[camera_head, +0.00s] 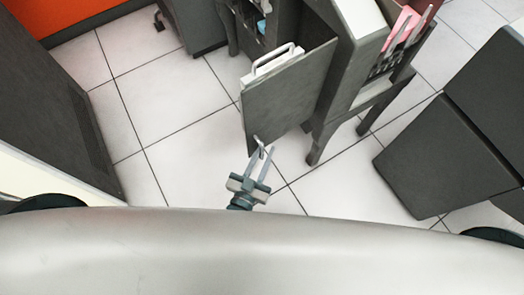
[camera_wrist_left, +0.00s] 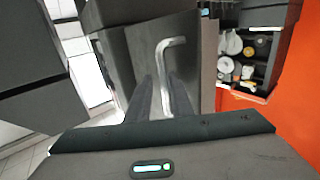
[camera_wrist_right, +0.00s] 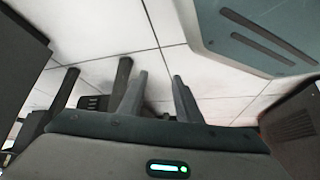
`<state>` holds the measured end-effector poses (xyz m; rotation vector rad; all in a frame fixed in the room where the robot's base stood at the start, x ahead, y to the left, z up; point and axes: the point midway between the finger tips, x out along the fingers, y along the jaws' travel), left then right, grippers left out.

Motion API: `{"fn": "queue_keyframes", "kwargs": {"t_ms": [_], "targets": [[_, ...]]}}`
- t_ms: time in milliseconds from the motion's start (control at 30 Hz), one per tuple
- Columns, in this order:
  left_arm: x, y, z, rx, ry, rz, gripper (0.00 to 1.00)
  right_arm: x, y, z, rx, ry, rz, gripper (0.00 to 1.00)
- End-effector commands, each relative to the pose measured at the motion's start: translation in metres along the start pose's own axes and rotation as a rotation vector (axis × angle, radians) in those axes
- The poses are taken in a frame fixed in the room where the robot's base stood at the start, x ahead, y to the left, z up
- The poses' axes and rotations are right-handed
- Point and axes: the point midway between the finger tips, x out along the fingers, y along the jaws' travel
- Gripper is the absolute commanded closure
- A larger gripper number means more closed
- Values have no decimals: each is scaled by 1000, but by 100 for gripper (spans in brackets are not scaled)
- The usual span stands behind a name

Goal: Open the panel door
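The panel door (camera_head: 285,100) is a dark grey slab, standing swung out from its cabinet; its face also shows in the left wrist view (camera_wrist_left: 193,62). A bent silver bar handle (camera_wrist_left: 163,62) is on the door. My left gripper (camera_head: 266,152) is at the door's lower edge in the head view. In the left wrist view its two fingers (camera_wrist_left: 162,85) are apart, with the lower part of the handle between them; firm contact is not visible. My right gripper (camera_wrist_right: 158,85) is open and empty above the tiled floor, and is hidden in the head view.
The cabinet interior (camera_wrist_left: 245,55) holds several round items. A grey desk-like stand with pink cards (camera_head: 402,25) is right of the door. Dark grey blocks (camera_head: 440,155) stand further right. White tiled floor (camera_head: 185,100) is clear left of the door.

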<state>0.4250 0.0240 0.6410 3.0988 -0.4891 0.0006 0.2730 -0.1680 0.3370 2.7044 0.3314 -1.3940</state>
Motion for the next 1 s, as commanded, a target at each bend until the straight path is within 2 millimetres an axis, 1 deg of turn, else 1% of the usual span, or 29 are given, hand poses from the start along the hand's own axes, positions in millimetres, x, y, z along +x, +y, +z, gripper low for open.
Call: {"fn": "queue_keyframes", "kwargs": {"t_ms": [267, 467, 667, 833, 933, 1000], "targets": [[-1, -1, 0, 0, -1, 0, 83, 0, 3, 1, -2, -1, 2, 69], [-11, -2, 2, 1, -3, -1, 83, 1, 5, 1, -5, 3, 4, 69], [-38, -1, 3, 1, -4, -1, 83, 4, 5, -9, -5, 33, 4, 69], [-71, -1, 3, 1, -4, -1, 83, 7, 2, -29, -4, 79, -1, 69], [-91, -1, 3, 0, -4, -1, 83, 10, 0, -28, -1, 63, -2, 69], [-106, -1, 3, 1, -4, -1, 83, 8, -1, -19, 6, 31, 0, 69]]}}
